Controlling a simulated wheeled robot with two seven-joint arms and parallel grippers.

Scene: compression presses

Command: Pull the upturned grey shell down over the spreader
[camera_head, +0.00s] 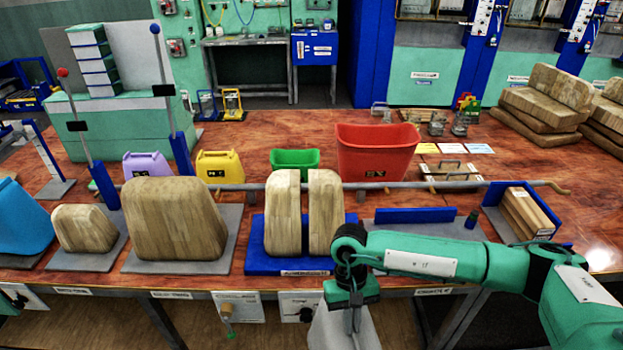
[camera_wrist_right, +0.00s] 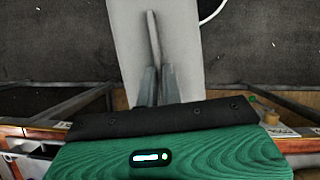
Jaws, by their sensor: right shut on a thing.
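The spreader is a pair of wooden blocks (camera_head: 283,215) with a narrow upright gap between them, standing on a blue base plate (camera_head: 255,262) near the table's front edge. Nothing covers its top. My right gripper (camera_head: 352,312) points down in front of the table edge, to the right of the spreader and lower than its top. It is shut on the grey shell (camera_head: 333,335), which hangs below it and is cut off by the picture's bottom edge. In the right wrist view the fingers (camera_wrist_right: 158,75) pinch a thin ridge on the pale grey shell (camera_wrist_right: 188,45). My left gripper is not in view.
A blue tray (camera_head: 492,192) holding wooden blocks sits at right.

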